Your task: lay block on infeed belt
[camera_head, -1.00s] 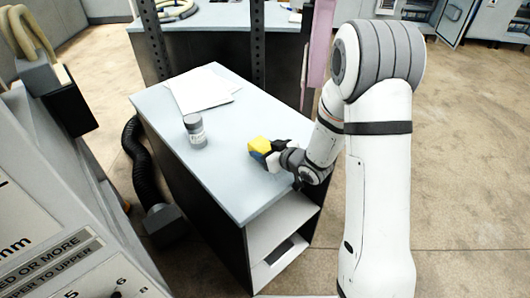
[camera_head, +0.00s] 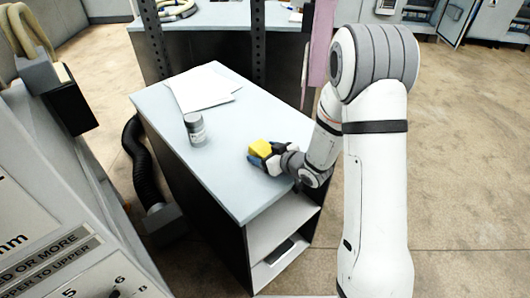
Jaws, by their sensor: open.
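A yellow block (camera_head: 260,147) is on the near part of the light blue table top (camera_head: 228,178). My gripper (camera_head: 264,157) is right at the block, reaching in from the right with its dark fingers around or beside it. The fingers are open. They are small in the picture and partly hide the block's lower part, so I cannot tell whether they touch it. The infeed belt cannot be made out in this view.
A grey jar (camera_head: 195,131) and white paper sheets (camera_head: 203,91) are on the table, left of and beyond the block. A machine panel (camera_head: 70,250) fills the lower left. A black hose (camera_head: 137,165) runs beside the table. Dark perforated posts (camera_head: 257,45) stand behind it.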

